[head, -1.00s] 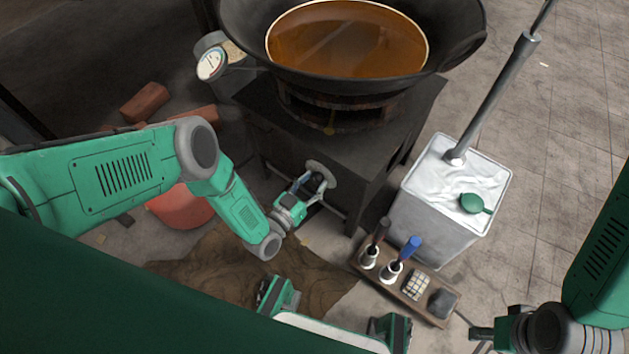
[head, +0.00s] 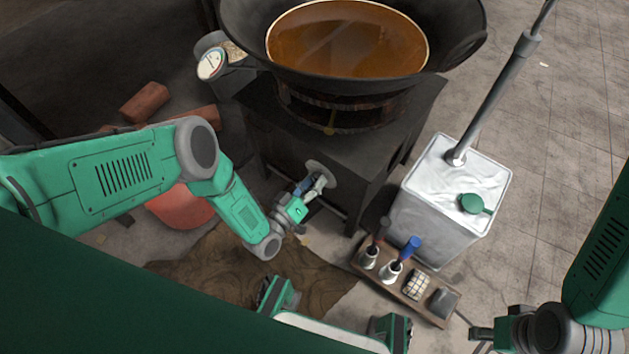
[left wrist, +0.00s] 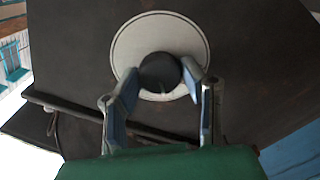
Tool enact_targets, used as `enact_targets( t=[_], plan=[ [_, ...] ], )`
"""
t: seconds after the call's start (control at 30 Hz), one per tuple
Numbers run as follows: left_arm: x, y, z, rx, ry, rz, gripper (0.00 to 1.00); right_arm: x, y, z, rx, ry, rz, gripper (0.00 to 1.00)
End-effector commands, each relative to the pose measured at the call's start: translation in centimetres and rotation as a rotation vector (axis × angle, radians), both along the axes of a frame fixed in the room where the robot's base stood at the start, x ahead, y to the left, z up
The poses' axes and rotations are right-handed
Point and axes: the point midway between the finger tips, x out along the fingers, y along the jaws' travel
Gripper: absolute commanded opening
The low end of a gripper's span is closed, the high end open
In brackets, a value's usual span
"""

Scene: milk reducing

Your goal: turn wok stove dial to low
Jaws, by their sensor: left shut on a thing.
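The wok stove (head: 300,140) is a dark box with the wok (head: 350,80) of amber liquid on top. The dial is a black knob (left wrist: 160,72) on a round pale plate (left wrist: 122,48) on the stove's front. My left gripper (head: 314,182) is at the plate in the head view. In the left wrist view its two fingers (left wrist: 163,85) are shut on the knob, one at each side. In the head view the gripper mostly hides the knob. My right gripper (head: 482,340) is at the lower right, away from the stove; its fingers are not clear.
A metal canister (head: 435,220) with a green cap and a long pipe stands right of the stove. A brown cloth (head: 220,265) lies below my left gripper.

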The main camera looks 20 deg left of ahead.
Motion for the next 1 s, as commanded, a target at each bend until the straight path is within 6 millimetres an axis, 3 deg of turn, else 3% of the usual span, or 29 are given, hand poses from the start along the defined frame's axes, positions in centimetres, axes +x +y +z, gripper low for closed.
enact_targets(
  t=[0.43, 0.47, 0.5, 0.53, 0.87, 1.0],
  plan=[
    [0.0, -0.2, 0.1, -0.014, 0.002, -0.003, 0.07, 0.0, 0.0, 0.0, 0.0, 0.0, 0.0, 0.4],
    [0.0, -0.2, 0.1, -0.014, 0.002, -0.003, 0.39, 0.0, 0.0, 0.0, 0.0, 0.0, 0.0, 0.4],
    [0.0, -0.2, 0.1, -0.014, 0.002, -0.003, 0.53, 0.0, 0.0, 0.0, 0.0, 0.0, 0.0, 0.4],
    [0.0, -0.2, 0.1, -0.014, 0.002, -0.003, 0.56, 0.0, 0.0, 0.0, 0.0, 0.0, 0.0, 0.4],
    [-0.2, 0.0, 0.0, -0.012, 0.005, -0.001, 0.56, 0.0, 0.2, 0.1, -0.006, 0.0, -0.001, 0.4],
    [-1.6, 0.5, -0.1, -0.011, 0.007, -0.002, 0.56, 0.0, 0.2, 0.2, -0.007, 0.0, 0.0, 0.4]
  ],
)
